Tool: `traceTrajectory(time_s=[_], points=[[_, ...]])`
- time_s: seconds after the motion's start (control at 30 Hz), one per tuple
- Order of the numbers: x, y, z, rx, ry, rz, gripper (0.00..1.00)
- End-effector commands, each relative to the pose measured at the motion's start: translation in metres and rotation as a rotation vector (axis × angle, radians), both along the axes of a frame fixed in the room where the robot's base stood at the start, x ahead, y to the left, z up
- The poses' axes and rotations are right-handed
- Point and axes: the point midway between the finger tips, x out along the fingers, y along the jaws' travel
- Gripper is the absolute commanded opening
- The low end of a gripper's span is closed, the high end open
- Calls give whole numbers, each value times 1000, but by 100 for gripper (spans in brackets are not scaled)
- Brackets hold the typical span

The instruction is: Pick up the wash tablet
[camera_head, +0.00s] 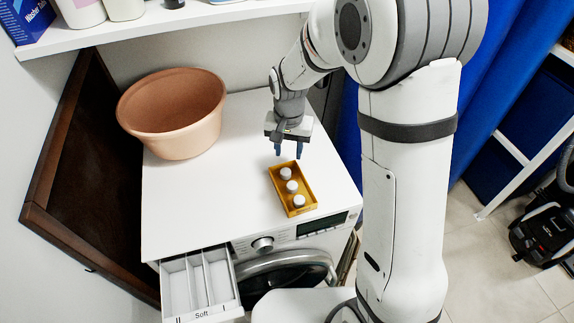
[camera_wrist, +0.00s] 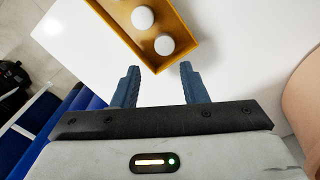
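Three white round wash tablets sit in a row in a small yellow-orange tray (camera_head: 280,184) on top of the washing machine. In the head view they are a far tablet (camera_head: 286,173), a middle tablet (camera_head: 292,186) and a near tablet (camera_head: 299,200). My gripper (camera_head: 288,151) is above the machine top, just beyond the far end of the tray. In the wrist view my gripper (camera_wrist: 157,82) has its two blue fingers apart with nothing between them. Two tablets show there, one (camera_wrist: 164,45) just ahead of the fingertips and another (camera_wrist: 143,17) farther off; the third is out of frame.
A peach-coloured basin (camera_head: 172,112) stands at the back left of the white machine top (camera_head: 200,205). The detergent drawer (camera_head: 198,285) is pulled out at the front left. A shelf (camera_head: 160,25) with bottles and a blue box runs along the back wall. The left-centre top is clear.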

Motion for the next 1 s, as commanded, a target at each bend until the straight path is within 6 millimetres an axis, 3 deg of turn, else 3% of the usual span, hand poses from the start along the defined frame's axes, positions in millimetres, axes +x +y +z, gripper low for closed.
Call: traceTrajectory(time_s=[0.7, 1.0], points=[[-1, 8, -79, -3, 7, -6, 39], [0, 7, -82, -1, 4, -7, 39]])
